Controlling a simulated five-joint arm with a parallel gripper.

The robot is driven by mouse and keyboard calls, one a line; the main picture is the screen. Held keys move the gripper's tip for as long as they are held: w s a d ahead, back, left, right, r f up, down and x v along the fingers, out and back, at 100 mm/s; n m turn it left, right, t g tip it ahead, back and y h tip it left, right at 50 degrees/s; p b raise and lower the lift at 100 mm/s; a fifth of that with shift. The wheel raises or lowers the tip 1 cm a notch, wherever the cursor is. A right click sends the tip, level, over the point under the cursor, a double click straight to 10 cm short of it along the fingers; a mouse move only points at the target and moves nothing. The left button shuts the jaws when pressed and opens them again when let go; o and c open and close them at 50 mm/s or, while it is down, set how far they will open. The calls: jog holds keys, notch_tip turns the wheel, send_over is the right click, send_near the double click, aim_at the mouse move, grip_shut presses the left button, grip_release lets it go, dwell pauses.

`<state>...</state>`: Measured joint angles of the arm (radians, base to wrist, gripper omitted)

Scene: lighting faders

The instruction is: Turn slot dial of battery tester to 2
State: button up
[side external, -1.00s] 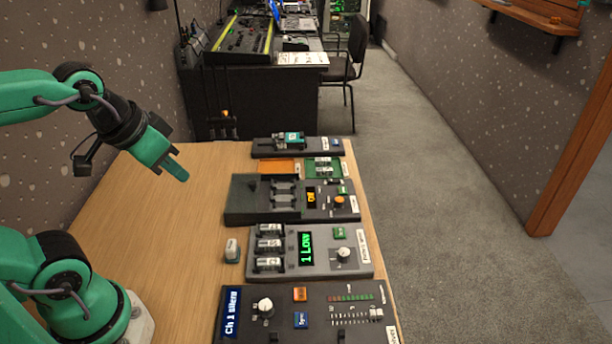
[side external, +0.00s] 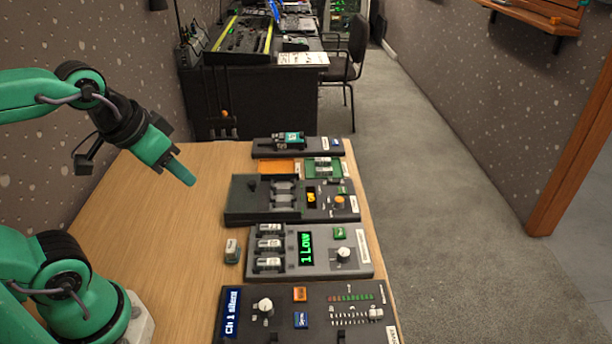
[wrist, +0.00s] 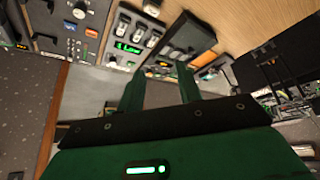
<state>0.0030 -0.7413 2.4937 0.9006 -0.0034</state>
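The battery tester (side external: 292,262) is a grey panel on the table in the side view, with several batteries in slots on its left. Its green display (side external: 306,248) reads "1 Low". Its white slot dial (side external: 343,254) sits on the right part, below a green button (side external: 339,233). The tester's display also shows in the wrist view (wrist: 128,47). My gripper (side external: 187,179) hangs above the table, left of and well apart from the tester, touching nothing. In the wrist view its two fingers (wrist: 160,86) are apart with nothing between them.
A charger-like panel (side external: 265,209) with an orange dial stands behind the tester. A mixer panel (side external: 275,320) reading "Ch 1" stands in front. A small loose block (side external: 232,251) lies left of the tester. The table's left part (side external: 170,235) is clear.

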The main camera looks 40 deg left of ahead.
jog(key=shift+o, duration=0.8)
jog(key=shift+w+d+r, duration=0.15)
jog(key=shift+w+d, duration=0.05)
jog(key=shift+w, duration=0.35)
jog(key=g, duration=0.5)
send_over(344, 252)
jog(key=f, duration=1.3)
jog(key=shift+a+f, duration=0.3)
jog(key=shift+w+d+f+g, duration=0.1)
jog(key=shift+d+f+g, duration=0.2)
jog(key=shift+d+f, duration=0.1)
jog(key=shift+a, duration=0.1)
jog(key=shift+f, duration=0.1)
jog(key=shift+f, duration=3.8)
jog(key=shift+c, duration=0.3)
